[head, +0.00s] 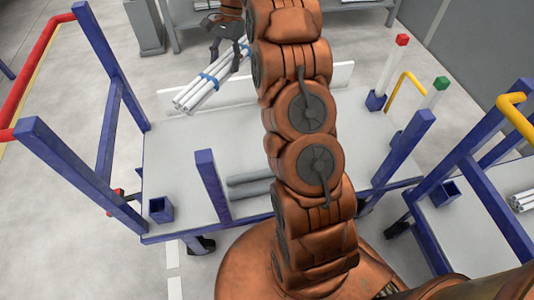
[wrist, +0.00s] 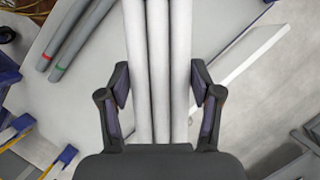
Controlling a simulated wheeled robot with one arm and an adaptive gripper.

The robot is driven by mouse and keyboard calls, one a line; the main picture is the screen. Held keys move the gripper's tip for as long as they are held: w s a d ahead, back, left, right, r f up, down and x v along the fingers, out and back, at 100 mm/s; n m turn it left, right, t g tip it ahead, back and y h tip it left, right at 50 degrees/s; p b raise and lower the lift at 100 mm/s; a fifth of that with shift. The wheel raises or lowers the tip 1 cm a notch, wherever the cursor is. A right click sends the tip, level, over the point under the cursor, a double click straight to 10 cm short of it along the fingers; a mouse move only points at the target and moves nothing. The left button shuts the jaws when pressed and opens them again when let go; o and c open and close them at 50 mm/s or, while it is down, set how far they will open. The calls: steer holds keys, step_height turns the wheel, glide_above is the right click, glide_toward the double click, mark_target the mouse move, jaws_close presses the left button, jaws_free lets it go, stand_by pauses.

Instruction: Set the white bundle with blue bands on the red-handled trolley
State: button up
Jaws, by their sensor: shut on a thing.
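The white bundle with blue bands (head: 206,82) is several white pipes, tilted in the head view over the far left end of the trolley deck. My gripper (head: 228,42) is shut on it near its upper right end. In the wrist view the white pipes (wrist: 158,60) run lengthwise between the two fingers of my gripper (wrist: 160,95); no blue band shows there. The red-handled trolley (head: 178,165) has a pale deck, blue corner posts and a red handle (head: 38,65) at left. The bundle looks raised above the deck; the exact gap cannot be told.
Grey pipes (head: 250,186) lie on the deck near its front, partly hidden by my arm. Blue posts (head: 212,187) rise around the deck. A white board (head: 343,76) stands along the far edge. Another trolley with a yellow handle (head: 515,112) stands at right with white pipes (head: 523,201).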

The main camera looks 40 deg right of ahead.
steer(key=s+d+f+m+t+b, duration=0.1)
steer(key=d+f+m+t+b, duration=0.1)
steer(key=d+f+m+b, duration=0.55)
steer(key=s+d+f+m+t+b, duration=0.1)
steer(key=d+f+m+t+b, duration=0.15)
steer(key=f+b, duration=0.95)
steer(key=b, duration=0.6)
glide_toward(256, 123)
steer(key=shift+n+g, duration=0.3)
steer(key=shift+g, duration=0.15)
steer(key=x, duration=0.5)
steer(key=shift+w+f, duration=0.1)
steer(key=shift+w, duration=0.2)
steer(key=shift+p, duration=0.35)
steer(key=o, duration=1.5)
steer(key=shift+f, duration=0.1)
steer(key=shift+c, duration=0.2)
steer(key=p+v, duration=0.5)
steer(key=v, duration=0.7)
steer(key=shift+a+r, duration=0.1)
steer(key=shift+r, duration=0.15)
